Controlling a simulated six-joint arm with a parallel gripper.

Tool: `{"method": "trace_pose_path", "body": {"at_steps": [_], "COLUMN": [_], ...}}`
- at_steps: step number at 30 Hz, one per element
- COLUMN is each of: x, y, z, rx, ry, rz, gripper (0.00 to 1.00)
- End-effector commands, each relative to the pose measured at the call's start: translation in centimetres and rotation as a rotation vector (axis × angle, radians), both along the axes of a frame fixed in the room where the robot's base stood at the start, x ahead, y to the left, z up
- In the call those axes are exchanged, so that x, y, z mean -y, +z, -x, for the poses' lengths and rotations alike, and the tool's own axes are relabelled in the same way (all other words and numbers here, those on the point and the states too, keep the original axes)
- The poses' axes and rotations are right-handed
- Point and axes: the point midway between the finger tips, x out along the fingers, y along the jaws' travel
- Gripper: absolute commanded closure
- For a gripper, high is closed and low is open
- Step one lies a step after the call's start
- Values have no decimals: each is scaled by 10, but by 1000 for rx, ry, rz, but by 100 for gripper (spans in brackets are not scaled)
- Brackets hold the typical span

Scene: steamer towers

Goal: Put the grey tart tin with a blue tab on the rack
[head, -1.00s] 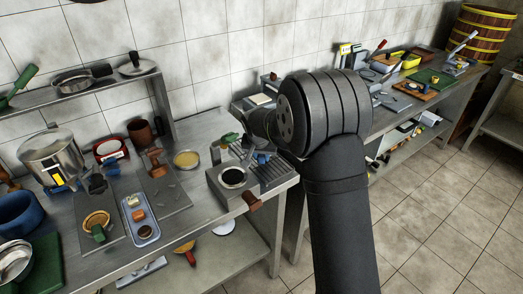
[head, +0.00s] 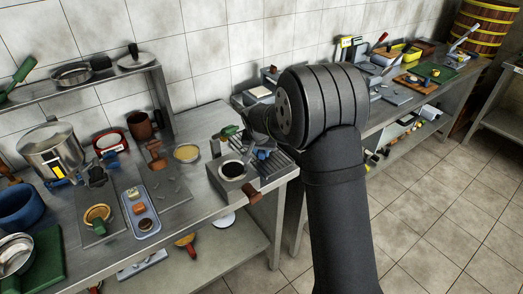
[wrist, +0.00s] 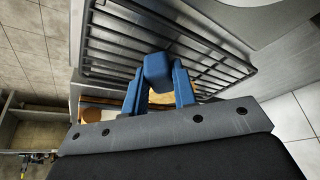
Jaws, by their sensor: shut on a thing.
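My gripper (head: 262,154) is low over the slatted rack (head: 281,162) at the right end of the near counter. In the wrist view its blue fingers (wrist: 157,85) are shut on a blue tab (wrist: 157,68), with the dark bars of the rack (wrist: 105,45) right behind. The grey tin's body cannot be made out in either view. I cannot tell whether it touches the rack.
A blue-grey tray (head: 149,226) with several small items, a pot (head: 48,152) and a yellow dish (head: 187,153) are further left. The counter's front edge is close.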

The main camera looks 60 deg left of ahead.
Motion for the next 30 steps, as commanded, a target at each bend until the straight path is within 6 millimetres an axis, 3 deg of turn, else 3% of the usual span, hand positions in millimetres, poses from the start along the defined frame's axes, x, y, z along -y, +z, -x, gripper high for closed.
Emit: {"method": "trace_pose_path", "body": {"at_steps": [8, 9, 12, 25, 30], "x": [0, 0, 0, 0, 3], "y": [-4, -4, -4, -3, 9], "z": [0, 0, 0, 0, 4], "rx": [0, 1, 0, 0, 1], "ry": [0, 0, 0, 0, 0], "rz": [0, -1, 0, 0, -1], "gripper": [100, 67, 50, 50, 50]}}
